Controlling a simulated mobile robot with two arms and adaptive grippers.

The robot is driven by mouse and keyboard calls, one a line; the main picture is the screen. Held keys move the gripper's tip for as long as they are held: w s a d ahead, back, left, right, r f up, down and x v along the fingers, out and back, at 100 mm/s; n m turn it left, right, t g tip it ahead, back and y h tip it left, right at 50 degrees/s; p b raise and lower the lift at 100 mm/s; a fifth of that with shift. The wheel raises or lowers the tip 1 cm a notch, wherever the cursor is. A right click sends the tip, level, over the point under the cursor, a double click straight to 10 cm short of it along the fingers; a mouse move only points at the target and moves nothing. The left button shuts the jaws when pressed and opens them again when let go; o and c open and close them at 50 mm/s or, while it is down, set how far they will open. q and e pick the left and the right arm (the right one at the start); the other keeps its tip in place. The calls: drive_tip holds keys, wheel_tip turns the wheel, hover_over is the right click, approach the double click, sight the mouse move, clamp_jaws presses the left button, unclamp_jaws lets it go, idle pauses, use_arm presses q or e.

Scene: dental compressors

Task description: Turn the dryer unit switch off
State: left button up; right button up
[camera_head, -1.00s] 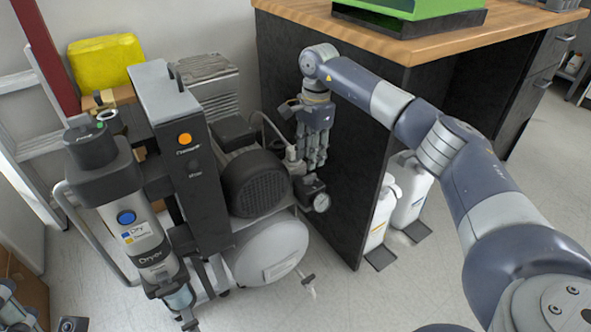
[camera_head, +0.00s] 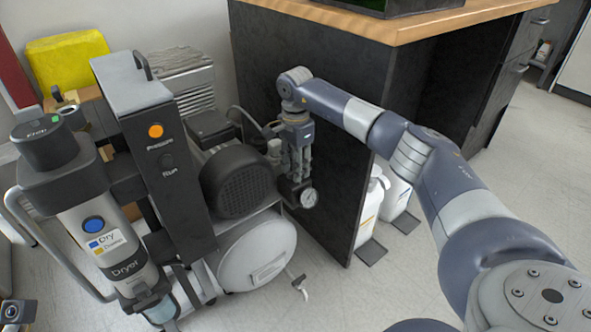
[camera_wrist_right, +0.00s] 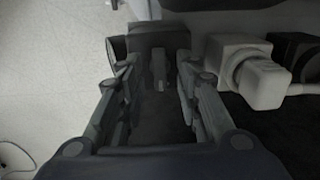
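Contact cannot be told. My left gripper is not in view.
A black panel (camera_head: 170,190) with an orange lamp stands between dryer and motor (camera_head: 240,182). The white tank (camera_head: 258,250) lies below. The dark desk side (camera_head: 340,150) is close behind my right gripper. White bottles (camera_head: 370,205) stand under the desk. Floor in front is clear.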

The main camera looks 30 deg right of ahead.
clamp_jaws()
